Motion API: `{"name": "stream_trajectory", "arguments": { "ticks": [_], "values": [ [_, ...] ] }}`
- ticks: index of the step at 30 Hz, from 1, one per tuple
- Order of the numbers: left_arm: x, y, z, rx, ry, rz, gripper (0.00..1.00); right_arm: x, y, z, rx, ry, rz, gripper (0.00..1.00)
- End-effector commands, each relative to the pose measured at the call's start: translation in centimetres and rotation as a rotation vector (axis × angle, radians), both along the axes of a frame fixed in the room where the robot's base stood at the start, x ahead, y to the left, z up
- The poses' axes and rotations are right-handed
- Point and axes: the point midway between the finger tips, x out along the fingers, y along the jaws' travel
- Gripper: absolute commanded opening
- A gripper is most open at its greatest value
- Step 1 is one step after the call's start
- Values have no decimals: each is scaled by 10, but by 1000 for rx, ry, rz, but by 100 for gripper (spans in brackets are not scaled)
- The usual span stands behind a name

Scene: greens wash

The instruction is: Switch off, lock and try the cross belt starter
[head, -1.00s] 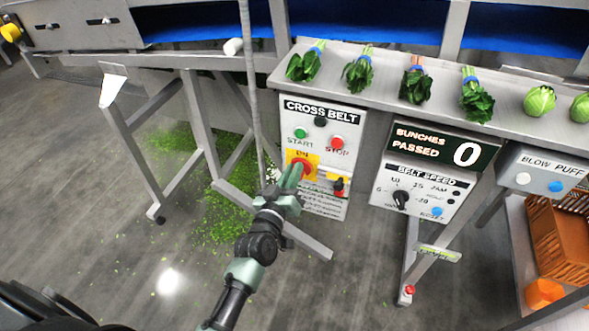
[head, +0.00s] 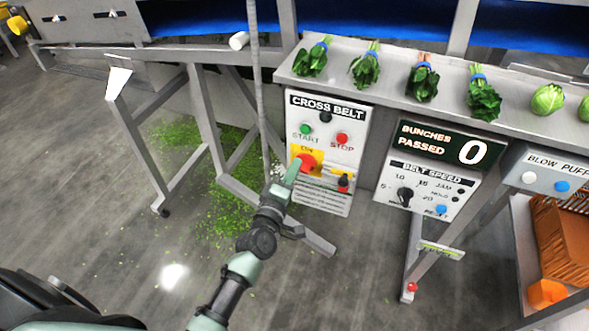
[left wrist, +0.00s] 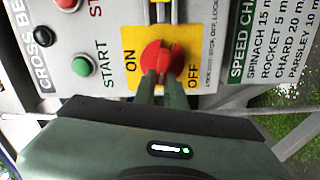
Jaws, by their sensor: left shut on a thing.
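The cross belt starter (head: 321,196) is a pale panel hanging under the belt frame, with a green START button (head: 305,129) and a red STOP button (head: 342,138). Below them is a red rotary switch (head: 307,162) on a yellow plate. My left gripper (head: 296,171) is shut on this switch. In the left wrist view, its fingers straddle the red knob (left wrist: 158,56) between the ON and OFF labels; the knob's exact setting is hard to tell. A small red and black item (head: 343,183) sits right of the switch, too small to identify surely. My right gripper is not in view.
A belt speed panel (head: 422,187) and a bunch counter (head: 438,145) reading 0 stand to the right. Bunches of greens lie on the ledge (head: 390,84) above. A thin upright pole (head: 259,90) stands just left of the starter. Green scraps litter the floor.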

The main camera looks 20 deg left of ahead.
Motion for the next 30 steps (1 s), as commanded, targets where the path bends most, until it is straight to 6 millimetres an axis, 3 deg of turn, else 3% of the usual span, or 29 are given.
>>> {"name": "stream_trajectory", "arguments": {
  "ticks": [12,29,30],
  "values": [
    [0,1,-3,-191,5,2,0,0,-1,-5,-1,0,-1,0],
    [0,1,-4,-218,7,2,0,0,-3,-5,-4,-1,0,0],
    [0,1,-4,-218,7,2,20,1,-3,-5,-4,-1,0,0]
  ]
}}
